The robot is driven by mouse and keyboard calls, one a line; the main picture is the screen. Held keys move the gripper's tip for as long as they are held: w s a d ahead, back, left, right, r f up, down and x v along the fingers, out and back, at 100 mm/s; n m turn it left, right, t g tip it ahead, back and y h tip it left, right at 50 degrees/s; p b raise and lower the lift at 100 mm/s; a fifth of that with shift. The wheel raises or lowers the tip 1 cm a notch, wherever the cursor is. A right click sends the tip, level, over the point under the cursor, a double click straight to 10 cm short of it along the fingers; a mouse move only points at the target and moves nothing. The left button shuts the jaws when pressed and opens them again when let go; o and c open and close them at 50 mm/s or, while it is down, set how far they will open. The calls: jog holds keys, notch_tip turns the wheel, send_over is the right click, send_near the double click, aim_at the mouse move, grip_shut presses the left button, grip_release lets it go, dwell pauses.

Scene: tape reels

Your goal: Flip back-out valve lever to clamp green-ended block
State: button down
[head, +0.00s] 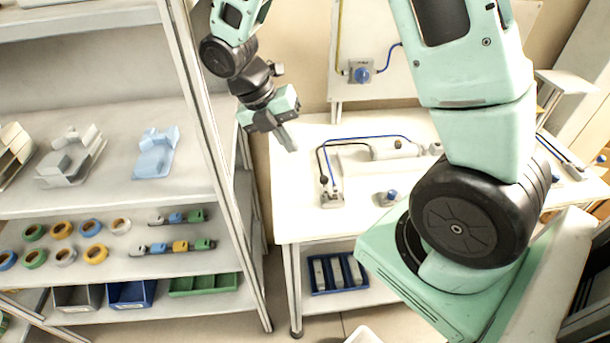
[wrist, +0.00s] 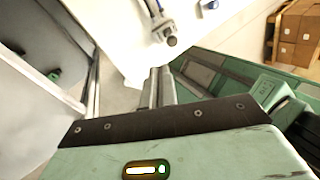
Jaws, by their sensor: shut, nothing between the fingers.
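My gripper (head: 287,138) is shut and empty, held in the air over the left end of the white worktable (head: 300,222). In the wrist view its fingers (wrist: 158,86) lie together. A small grey valve (head: 332,199) with an upright black lever stands on the table, below and right of the gripper, with a black and a blue hose. A second grey valve (head: 388,198) with a blue knob stands to its right. A grey cylinder (head: 393,150) lies behind them. I cannot pick out a green-ended block on the table; my arm hides part of it.
A wall panel behind the table carries a blue-knobbed valve (head: 361,73). A shelf rack (head: 215,150) stands close left of the gripper, holding coloured reels and green-ended block rows (head: 175,247). A blue crate (head: 337,274) sits under the table. The table's front left is clear.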

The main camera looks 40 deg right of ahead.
jog(key=p, duration=0.1)
send_near(327, 187)
jog(key=f, duration=0.5)
jog(key=shift+w+d+f, duration=0.1)
jog(key=shift+w, duration=0.15)
jog(key=shift+p, duration=0.4)
